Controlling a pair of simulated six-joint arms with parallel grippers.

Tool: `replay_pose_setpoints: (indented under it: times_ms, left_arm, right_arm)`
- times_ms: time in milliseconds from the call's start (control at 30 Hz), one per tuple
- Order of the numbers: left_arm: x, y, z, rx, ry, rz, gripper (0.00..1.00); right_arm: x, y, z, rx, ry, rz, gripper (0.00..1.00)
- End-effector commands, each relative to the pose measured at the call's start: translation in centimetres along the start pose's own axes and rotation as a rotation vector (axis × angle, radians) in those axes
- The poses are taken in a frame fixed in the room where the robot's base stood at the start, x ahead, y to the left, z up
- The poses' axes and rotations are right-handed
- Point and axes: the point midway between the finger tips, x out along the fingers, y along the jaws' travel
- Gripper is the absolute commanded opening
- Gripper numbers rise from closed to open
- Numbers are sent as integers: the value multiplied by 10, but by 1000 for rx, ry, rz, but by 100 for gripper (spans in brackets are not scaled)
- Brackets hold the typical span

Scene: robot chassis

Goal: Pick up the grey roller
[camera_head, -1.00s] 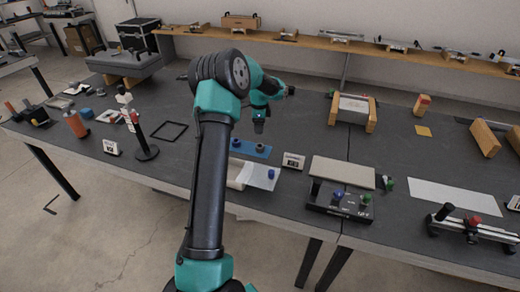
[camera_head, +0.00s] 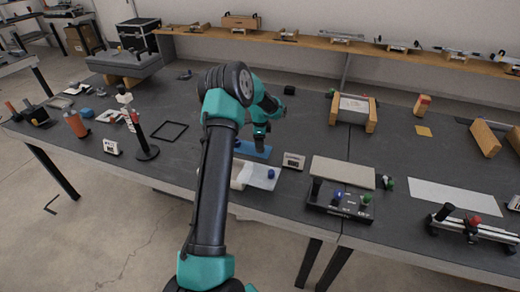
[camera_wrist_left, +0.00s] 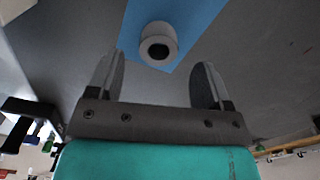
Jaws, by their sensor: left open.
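The grey roller (camera_wrist_left: 159,42) shows in the left wrist view as a short pale grey cylinder with a dark round hole in its end. It is on the blue mat (camera_wrist_left: 196,22), just beyond the fingertips and centred between them. My left gripper (camera_wrist_left: 160,62) is open and empty, one finger on each side of the roller's line. In the head view my left gripper (camera_head: 261,148) points down over the blue mat (camera_head: 246,150) and hides the roller there. I do not see my right gripper.
A small display block (camera_head: 293,161) stands to the right, with a black button box (camera_head: 338,203) farther right. A black stand (camera_head: 146,150) is to the left.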

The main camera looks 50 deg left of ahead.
Motion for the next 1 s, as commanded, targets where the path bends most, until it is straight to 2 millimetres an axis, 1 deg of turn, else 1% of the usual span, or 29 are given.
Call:
replay_pose_setpoints:
  times_ms: [33, 200, 300, 800, 867, 1000]
  left_arm:
    - [8, 1, 0, 0, -1, 4, 73]
    - [31, 2, -1, 2, -1, 3, 73]
    - [39, 2, -1, 2, 0, 1, 73]
    - [40, 2, -1, 1, 0, 0, 73]
    - [40, 2, -1, 1, 0, 1, 68]
    - [40, 2, -1, 1, 0, 1, 55]
  right_arm:
    - [0, 0, 0, 0, 0, 0, 52]
    - [0, 0, 0, 0, 0, 0, 52]
    - [0, 0, 0, 0, 0, 0, 52]
    - [0, 0, 0, 0, 0, 0, 52]
    - [0, 0, 0, 0, 0, 0, 52]
    - [0, 0, 0, 0, 0, 0, 52]
